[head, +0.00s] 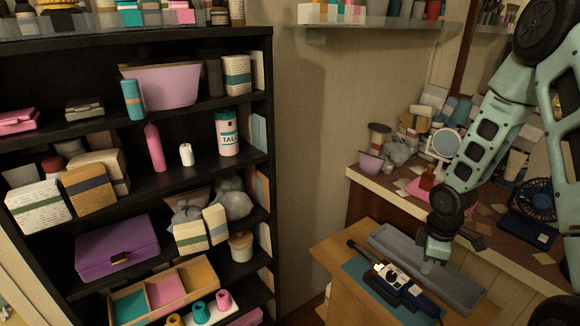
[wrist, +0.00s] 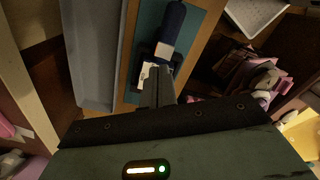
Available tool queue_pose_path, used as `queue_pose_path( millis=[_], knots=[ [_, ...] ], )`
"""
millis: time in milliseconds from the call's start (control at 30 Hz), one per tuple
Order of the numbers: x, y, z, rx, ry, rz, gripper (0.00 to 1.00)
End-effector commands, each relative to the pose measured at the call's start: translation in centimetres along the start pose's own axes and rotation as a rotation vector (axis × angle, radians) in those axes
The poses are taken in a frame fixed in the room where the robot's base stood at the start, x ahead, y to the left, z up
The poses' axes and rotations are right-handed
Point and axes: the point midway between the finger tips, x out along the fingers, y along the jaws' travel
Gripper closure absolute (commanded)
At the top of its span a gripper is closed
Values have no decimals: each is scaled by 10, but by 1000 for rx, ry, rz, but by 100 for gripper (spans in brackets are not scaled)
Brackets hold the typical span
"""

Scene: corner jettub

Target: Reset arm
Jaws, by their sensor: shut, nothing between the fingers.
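My arm reaches down from the upper right in the head view. My gripper (head: 430,262) is low over a small wooden table (head: 335,252). In the wrist view my gripper (wrist: 156,80) is shut and empty, with its fingers together. Just beyond its tips lies a dark blue and white tool (wrist: 172,28) on a teal mat. The same tool (head: 395,280) shows in the head view, left of the gripper. I cannot tell whether the fingertips touch it; the fingers hide part of it.
A long grey tray (head: 385,238) lies along the small table, close to the gripper. Behind is a cluttered counter (head: 385,188) with a round mirror (head: 446,142) and a fan (head: 536,198). A full black shelf (head: 262,150) stands at left.

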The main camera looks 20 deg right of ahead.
Motion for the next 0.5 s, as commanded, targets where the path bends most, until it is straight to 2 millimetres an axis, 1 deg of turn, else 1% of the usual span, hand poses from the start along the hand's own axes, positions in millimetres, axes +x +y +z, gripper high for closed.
queue_pose_path(
  millis=[67,133,167,267,300,367,400,467,500],
  knots=[
    [-4,-1,-5,0,0,4,100],
    [-15,-6,-18,4,-3,10,100],
    [-22,-10,-27,7,-4,14,100],
    [-55,-34,-67,29,-6,31,100],
    [-71,-50,-85,40,-5,37,100],
    [-95,-78,-110,60,-3,43,100],
    [-110,-99,-124,76,1,44,100],
    [-131,-133,-141,96,7,44,100],
    [-145,-158,-150,108,12,40,100]
  ],
)
